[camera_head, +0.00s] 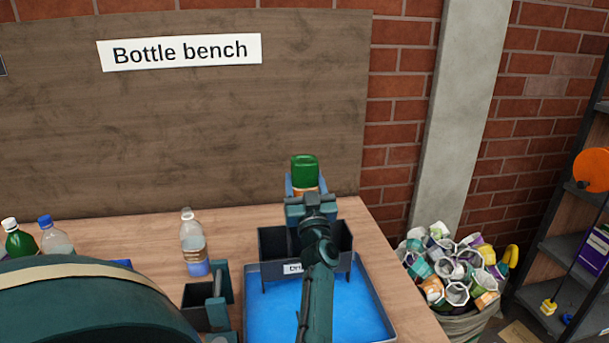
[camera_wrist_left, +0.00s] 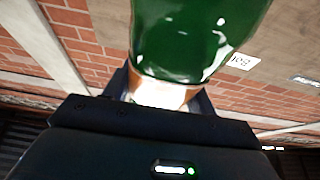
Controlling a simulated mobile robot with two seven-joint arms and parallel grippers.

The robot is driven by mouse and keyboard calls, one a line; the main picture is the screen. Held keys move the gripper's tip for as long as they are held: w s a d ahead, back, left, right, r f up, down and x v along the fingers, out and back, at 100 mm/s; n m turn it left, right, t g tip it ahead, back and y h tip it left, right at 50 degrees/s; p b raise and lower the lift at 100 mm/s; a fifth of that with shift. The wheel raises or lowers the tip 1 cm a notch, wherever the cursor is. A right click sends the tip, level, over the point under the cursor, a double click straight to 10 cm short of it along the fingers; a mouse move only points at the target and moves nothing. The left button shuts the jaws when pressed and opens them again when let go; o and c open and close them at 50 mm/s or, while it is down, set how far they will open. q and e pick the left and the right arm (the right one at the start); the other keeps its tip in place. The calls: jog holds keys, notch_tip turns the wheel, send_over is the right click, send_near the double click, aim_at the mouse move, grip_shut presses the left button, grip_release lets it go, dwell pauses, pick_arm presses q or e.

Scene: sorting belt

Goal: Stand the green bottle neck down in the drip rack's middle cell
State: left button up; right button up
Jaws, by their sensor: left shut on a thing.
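The green bottle (camera_head: 305,171) is held up above the bench, its green end upward and an orange-and-white label band below. My left gripper (camera_head: 304,192) is shut on it around the label. The bottle's neck is hidden behind the gripper. In the left wrist view the green bottle (camera_wrist_left: 195,40) fills the top, with its label between the fingers of the left gripper (camera_wrist_left: 163,97). The black drip rack (camera_head: 272,243) stands in the blue tray, below the bottle in the picture. My arm covers its middle. My right gripper is not in view.
A clear bottle (camera_head: 192,240) with a blue lower part stands left of the rack. A dark fixture (camera_head: 205,310) is in front of it. The blue tray (camera_head: 380,305) is otherwise empty. More bottles (camera_head: 20,240) stand at far left. A bin of crushed containers (camera_head: 455,270) is right.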

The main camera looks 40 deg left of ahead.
pick_arm(q)
notch_tip(320, 180, down, 4)
jog(key=shift+f, duration=0.2)
notch_tip(320, 180, down, 4)
jog(key=shift+r+b, duration=0.1)
jog(key=shift+b, duration=0.5)
notch_tip(320, 180, down, 2)
jog(key=shift+f+b, duration=0.2)
jog(key=shift+b, duration=0.75)
jog(key=shift+f+b, duration=0.5)
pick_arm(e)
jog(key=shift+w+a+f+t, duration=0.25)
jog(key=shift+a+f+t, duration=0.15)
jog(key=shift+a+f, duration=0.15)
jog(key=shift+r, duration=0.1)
pick_arm(q)
jog(key=o, duration=1.1)
